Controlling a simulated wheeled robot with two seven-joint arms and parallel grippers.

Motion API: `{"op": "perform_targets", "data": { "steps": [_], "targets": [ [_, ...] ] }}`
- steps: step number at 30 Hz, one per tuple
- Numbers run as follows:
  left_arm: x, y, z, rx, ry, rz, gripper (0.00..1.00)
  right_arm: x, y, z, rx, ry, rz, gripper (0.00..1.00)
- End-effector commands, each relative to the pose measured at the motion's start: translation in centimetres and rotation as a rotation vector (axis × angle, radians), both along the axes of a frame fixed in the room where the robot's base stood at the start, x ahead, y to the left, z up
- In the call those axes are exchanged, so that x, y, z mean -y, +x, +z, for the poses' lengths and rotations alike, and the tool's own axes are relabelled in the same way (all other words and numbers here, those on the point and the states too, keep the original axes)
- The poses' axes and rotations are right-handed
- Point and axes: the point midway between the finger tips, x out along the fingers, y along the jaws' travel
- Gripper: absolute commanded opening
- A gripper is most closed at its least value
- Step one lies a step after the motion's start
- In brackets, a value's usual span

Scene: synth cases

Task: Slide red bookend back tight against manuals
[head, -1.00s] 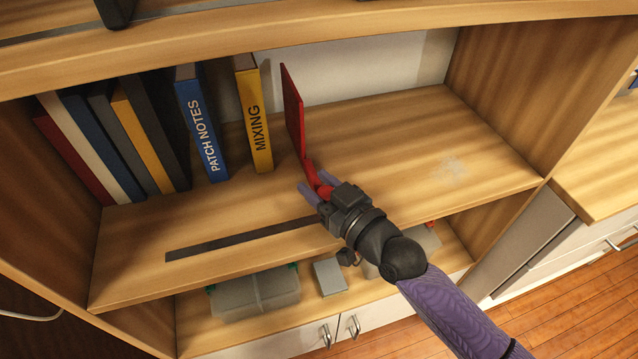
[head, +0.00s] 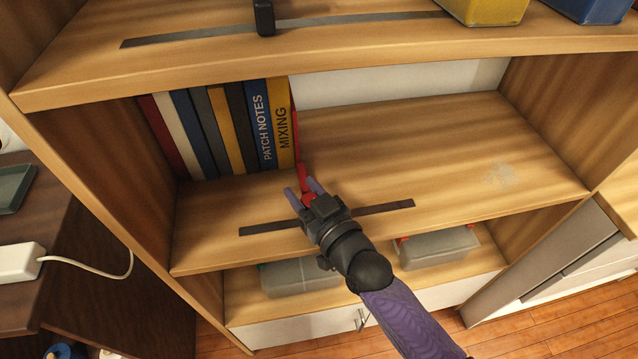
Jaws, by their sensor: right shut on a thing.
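The red bookend (head: 304,178) stands at the right end of the row of manuals on the middle shelf. Only a thin red strip of its upright plate shows beside the yellow MIXING manual (head: 283,128), with no clear gap between them. The blue PATCH NOTES manual (head: 263,130) is just left of MIXING, and several more manuals (head: 200,130) run to the left wall. The row stands close together. My right gripper (head: 305,187), with purple fingers, is shut on the front part of the bookend. My left gripper is not in view.
A dark strip (head: 385,208) lies along the shelf's front. The shelf right of the bookend (head: 420,140) is bare. The upper shelf (head: 200,60) overhangs the manuals. Bins (head: 440,245) sit on the shelf below. A dark side table (head: 30,220) is at left.

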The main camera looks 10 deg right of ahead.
Motion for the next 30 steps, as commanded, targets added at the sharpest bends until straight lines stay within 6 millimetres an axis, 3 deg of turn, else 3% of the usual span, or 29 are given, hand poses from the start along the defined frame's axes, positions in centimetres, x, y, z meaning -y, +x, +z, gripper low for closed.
{"op": "perform_targets", "data": {
  "steps": [9,10,14,23,26,30],
  "targets": [
    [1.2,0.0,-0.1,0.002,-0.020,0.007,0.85,-0.1,0.0,-0.1,-0.002,0.000,0.002,0.00],
    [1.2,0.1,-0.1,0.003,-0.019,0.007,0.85,-0.1,0.0,-0.1,-0.001,0.000,0.002,0.52],
    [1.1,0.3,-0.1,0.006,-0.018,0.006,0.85,-0.1,0.0,-0.1,-0.001,0.000,0.001,0.80],
    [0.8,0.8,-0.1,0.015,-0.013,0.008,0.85,0.0,-0.1,0.0,0.000,0.000,0.001,0.82],
    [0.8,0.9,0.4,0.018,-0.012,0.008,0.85,0.4,-1.0,0.1,-0.001,-0.002,0.000,0.82],
    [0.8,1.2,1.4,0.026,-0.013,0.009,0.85,1.6,-3.7,0.2,-0.003,-0.003,0.001,0.82]
  ]
}}
